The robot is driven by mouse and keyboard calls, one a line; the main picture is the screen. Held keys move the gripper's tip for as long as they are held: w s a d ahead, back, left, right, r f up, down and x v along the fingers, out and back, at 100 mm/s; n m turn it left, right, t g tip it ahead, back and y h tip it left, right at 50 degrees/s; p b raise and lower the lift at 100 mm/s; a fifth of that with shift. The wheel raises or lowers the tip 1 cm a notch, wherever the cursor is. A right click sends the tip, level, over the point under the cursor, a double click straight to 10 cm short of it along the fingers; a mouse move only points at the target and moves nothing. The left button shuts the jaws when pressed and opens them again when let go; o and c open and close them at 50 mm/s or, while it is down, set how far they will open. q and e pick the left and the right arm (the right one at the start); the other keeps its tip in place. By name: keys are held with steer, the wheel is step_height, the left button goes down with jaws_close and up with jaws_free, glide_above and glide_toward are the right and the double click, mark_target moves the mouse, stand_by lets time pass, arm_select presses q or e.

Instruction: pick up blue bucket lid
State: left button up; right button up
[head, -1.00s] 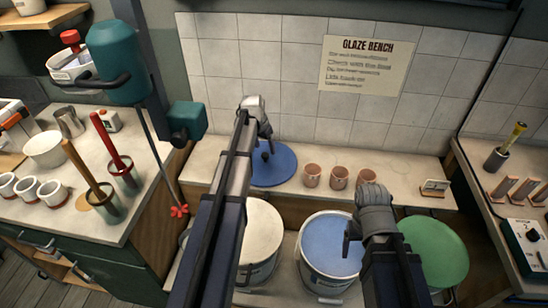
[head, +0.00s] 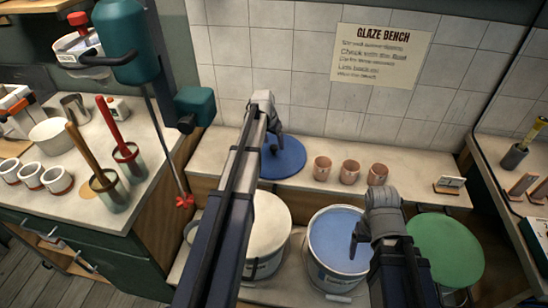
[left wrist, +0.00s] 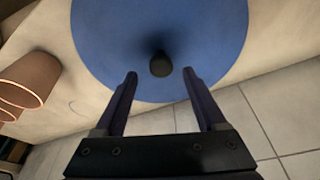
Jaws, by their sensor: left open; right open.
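The blue bucket lid (head: 284,160) lies flat on the bench ledge behind the buckets. In the left wrist view the lid (left wrist: 105,40) fills the upper middle, with its dark knob (left wrist: 160,64) near the centre. My left gripper (head: 273,146) is over the lid, and partly hides it in the head view. In the left wrist view its open fingers (left wrist: 160,75) point at the knob, one on each side and empty. My right gripper (head: 354,248) is over the bucket of blue glaze (head: 335,232), apart from the lid; its fingers show only small.
Three clay cups (head: 350,171) stand on the ledge right of the lid. A cream-topped bucket (head: 268,222) and a green-topped bucket (head: 446,250) stand in front of the ledge. The tiled wall (head: 300,60) is close behind. A side bench (head: 95,210) holds pots and cups at left.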

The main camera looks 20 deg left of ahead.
mark_target(274, 147)
arm_select(q)
steer(key=b+x, duration=0.3)
steer(key=x, duration=0.1)
steer(key=shift+a+f, duration=0.1)
steer(key=shift+s, duration=0.1)
jaws_close()
stand_by(0.4)
